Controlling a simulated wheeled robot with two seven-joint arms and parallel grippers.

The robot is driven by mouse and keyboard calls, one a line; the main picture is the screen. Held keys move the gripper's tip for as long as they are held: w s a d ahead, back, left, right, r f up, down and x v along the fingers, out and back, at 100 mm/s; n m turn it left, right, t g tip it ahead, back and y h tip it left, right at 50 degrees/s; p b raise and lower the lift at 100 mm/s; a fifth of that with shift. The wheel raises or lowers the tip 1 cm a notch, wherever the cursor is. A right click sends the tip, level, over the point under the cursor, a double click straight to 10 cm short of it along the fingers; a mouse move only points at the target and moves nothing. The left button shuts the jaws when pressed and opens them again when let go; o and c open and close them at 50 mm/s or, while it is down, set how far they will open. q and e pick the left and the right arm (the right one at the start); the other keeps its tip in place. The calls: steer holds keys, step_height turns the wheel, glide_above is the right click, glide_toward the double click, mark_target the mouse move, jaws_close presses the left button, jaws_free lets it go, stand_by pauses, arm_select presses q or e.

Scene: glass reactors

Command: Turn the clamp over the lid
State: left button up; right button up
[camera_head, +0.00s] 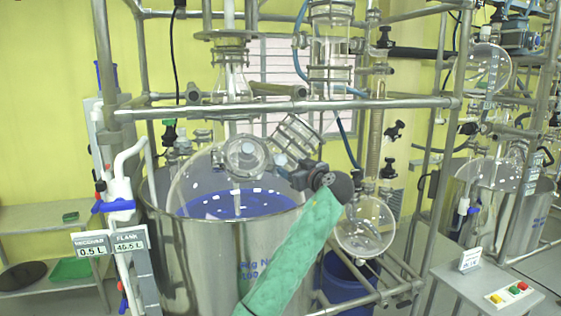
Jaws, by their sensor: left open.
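The large steel vessel (205,262) stands in the middle with a clear domed glass lid (185,190) over blue liquid. A round flanged port (245,157) shows on the lid's front, and a tilted clear glass port (296,136) rises on its right. My left arm comes up from below in a green sleeve to a dark wrist. My left gripper (290,174) is open at the lid's right side, just below the tilted port. Its fingertips are small and dark, and I cannot tell whether they touch anything. I cannot make out the clamp clearly. My right gripper is not in view.
A metal pipe frame (200,111) crosses in front above the lid. A round glass flask (365,228) hangs to the right, above a blue bucket (345,285). A grey table (470,283) with a button box (508,293) stands at right. Shelves (45,218) stand at left.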

mark_target(282, 160)
arm_select(q)
steer(key=shift+w+a+r+n+p, duration=0.2)
steer(key=shift+w+a+p, duration=0.15)
steer(key=shift+w+p, duration=0.2)
steer(key=shift+w+a+r+n+p, duration=0.1)
steer(key=shift+w+a+n+p, duration=0.1)
steer(key=shift+w+a+p, duration=0.25)
steer(key=p+x, duration=0.2)
steer(key=x, duration=0.1)
steer(key=shift+w, duration=0.25)
steer(key=shift+p+x, duration=0.6)
steer(key=shift+x, duration=0.4)
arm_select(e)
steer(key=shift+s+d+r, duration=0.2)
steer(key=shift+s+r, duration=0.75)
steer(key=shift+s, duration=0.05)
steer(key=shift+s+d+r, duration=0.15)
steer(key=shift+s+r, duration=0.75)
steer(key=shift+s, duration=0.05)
arm_select(q)
steer(key=shift+f, duration=0.2)
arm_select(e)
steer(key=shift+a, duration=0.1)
arm_select(q)
steer(key=c, duration=1)
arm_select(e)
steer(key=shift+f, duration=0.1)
